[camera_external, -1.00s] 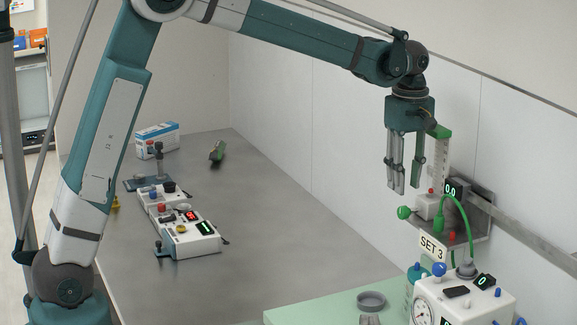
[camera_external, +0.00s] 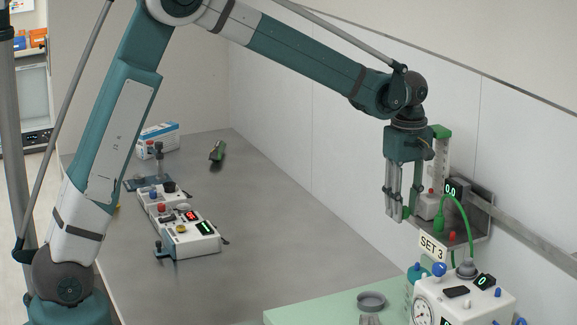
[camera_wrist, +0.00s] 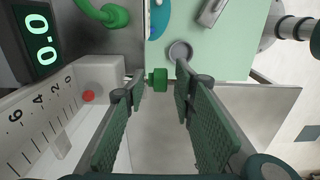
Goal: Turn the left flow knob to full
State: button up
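The green flow knob (camera_wrist: 157,79) sticks out from a white flowmeter block (camera_wrist: 100,78) with a printed scale. Its display (camera_wrist: 38,35) reads 0.0 in the wrist view, and in the external view (camera_external: 452,189) too. My gripper (camera_wrist: 160,90) is open, its two pads on either side of the knob near their tips. A gap shows on the right; on the left I cannot tell whether the pad touches. In the external view my gripper (camera_external: 397,214) points down beside the flowmeter, and its fingers partly hide the knob.
A green hose (camera_external: 463,215) arches beside the flowmeter, above a white machine (camera_external: 470,305) with a gauge. A "SET 3" sign (camera_external: 432,247) stands just below. A small grey dish (camera_external: 371,301) sits on the green mat (camera_external: 310,308). White control boxes (camera_external: 190,240) lie further left.

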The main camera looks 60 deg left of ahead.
jog(key=c, duration=0.8)
